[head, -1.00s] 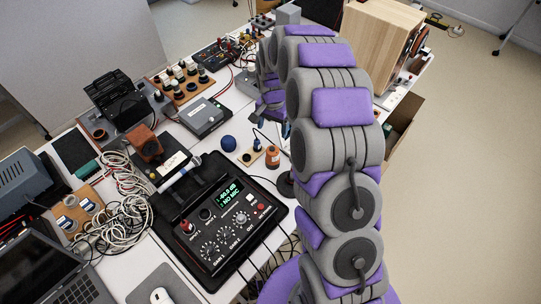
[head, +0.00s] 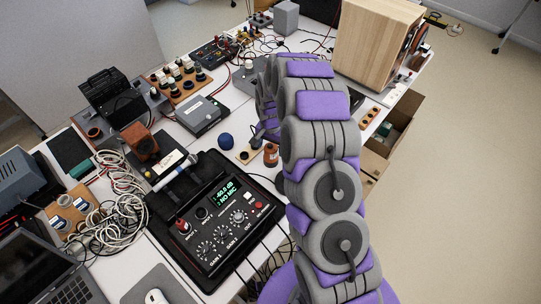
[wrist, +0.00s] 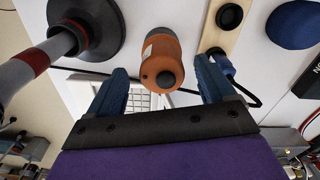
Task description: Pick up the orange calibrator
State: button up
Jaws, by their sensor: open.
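The orange calibrator (head: 271,155) stands on the white table to the right of the dark blue ball, just left of my arm in the head view. In the wrist view the orange calibrator (wrist: 161,62) lies ahead of and between the two blue fingers of my gripper (wrist: 161,88), its dark-holed end nearest the camera. My gripper is open and the fingers do not appear to touch it. In the head view my arm hides most of the gripper.
A dark round base with a striped post (wrist: 85,28) is close left of my gripper. A wooden strip with black knobs (wrist: 228,20) and a blue ball (wrist: 293,22) are right. The audio meter (head: 222,220) and wooden speaker (head: 378,48) crowd the table.

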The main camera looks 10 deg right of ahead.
jog(key=f+b, duration=0.1)
jog(key=f, duration=0.3)
jog(key=shift+w+f, duration=0.15)
jog(key=shift+w, duration=0.05)
jog(key=c, duration=1.3)
